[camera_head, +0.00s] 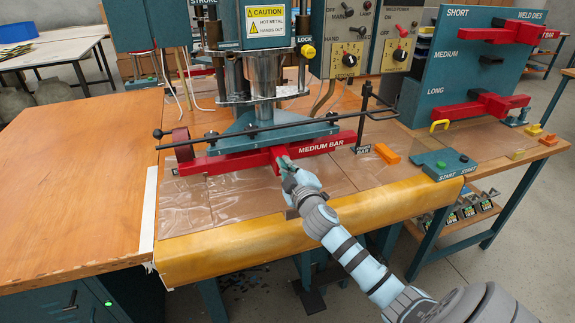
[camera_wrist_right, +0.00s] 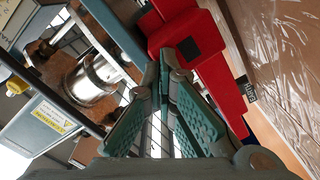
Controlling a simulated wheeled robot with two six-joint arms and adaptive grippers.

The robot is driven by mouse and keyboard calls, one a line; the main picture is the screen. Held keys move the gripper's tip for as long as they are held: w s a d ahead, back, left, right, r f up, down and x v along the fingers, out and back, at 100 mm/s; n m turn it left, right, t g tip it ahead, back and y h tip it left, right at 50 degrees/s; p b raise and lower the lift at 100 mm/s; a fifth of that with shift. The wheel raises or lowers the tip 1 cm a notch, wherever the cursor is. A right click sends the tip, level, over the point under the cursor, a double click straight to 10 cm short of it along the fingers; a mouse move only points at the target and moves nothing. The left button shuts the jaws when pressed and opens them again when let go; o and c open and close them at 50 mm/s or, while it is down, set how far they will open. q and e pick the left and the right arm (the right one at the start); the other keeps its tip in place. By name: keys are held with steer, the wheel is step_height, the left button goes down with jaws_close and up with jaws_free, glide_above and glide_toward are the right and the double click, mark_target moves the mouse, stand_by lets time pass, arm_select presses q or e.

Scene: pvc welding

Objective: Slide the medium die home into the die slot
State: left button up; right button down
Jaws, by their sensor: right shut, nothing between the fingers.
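The medium die is a red bar (camera_head: 325,144) lettered "MEDIUM BAR". It lies along the front edge of the press's blue-green base, with a short red stem jutting toward the front. In the right wrist view the red die (camera_wrist_right: 185,35) shows a black square on its stem end. My right gripper (camera_head: 284,163) is shut and empty, its fingertips right at the stem end; I cannot tell whether they touch. The closed fingertips also show in the wrist view (camera_wrist_right: 167,55). The die slot is hidden under the press, so its depth of seating cannot be told. My left gripper is out of view.
A black rod (camera_head: 260,128) crosses in front of the press. A teal rack (camera_head: 455,75) at right holds red short and long dies; its medium place shows no die. An orange block (camera_head: 387,153) and the start box (camera_head: 443,164) stand right. The left wooden tabletop (camera_head: 75,180) is clear.

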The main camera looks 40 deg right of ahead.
steer(key=shift+w+d+r, duration=0.1)
steer(key=shift+w+d, duration=0.05)
steer(key=shift+w, duration=0.1)
